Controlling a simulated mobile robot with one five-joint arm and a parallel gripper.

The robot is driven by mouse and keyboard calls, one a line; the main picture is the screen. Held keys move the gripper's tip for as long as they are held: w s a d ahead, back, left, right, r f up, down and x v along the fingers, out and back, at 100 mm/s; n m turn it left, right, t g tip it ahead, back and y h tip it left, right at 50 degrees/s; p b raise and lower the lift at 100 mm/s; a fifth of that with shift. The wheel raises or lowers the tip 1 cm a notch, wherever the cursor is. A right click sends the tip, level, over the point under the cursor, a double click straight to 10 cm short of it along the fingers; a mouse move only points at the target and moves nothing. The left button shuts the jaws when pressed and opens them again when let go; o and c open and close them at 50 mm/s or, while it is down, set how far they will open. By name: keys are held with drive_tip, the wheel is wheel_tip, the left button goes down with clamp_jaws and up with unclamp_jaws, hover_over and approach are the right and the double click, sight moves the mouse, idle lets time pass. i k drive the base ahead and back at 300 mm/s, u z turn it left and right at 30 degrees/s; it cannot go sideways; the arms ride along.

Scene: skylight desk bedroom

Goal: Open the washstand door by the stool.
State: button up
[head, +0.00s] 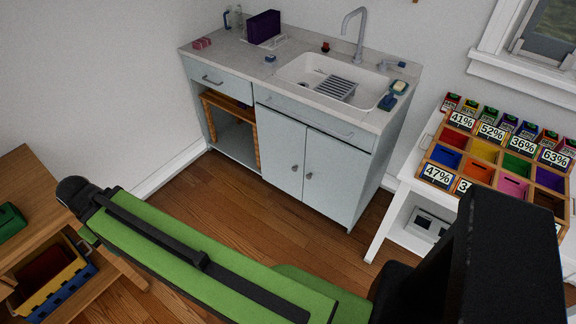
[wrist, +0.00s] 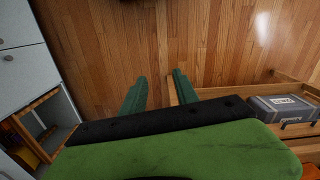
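The washstand (head: 225,75) is a pale blue-grey cabinet with a sink against the back wall in the head view. It has a left door (head: 280,150) and a right door (head: 335,180), both shut, with small knobs near their shared edge. To their left is an open bay with a wooden frame (head: 257,137), possibly a stool; I cannot tell. In the wrist view, the washstand (wrist: 22,75) stands at the left edge. My gripper (wrist: 158,78) is open and empty over the floor, right of the washstand and apart from it. The head view does not clearly show my gripper.
A white table (head: 385,215) with a coloured compartment box (head: 475,155) stands right of the washstand. A wooden shelf unit (head: 30,175) with bins is at the left. Wooden floor (head: 200,205) before the washstand is clear. A grey case (wrist: 282,107) shows in the wrist view.

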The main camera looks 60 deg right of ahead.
sight(282, 139)
drive_tip(key=u, duration=0.05)
drive_tip(key=i, duration=1)
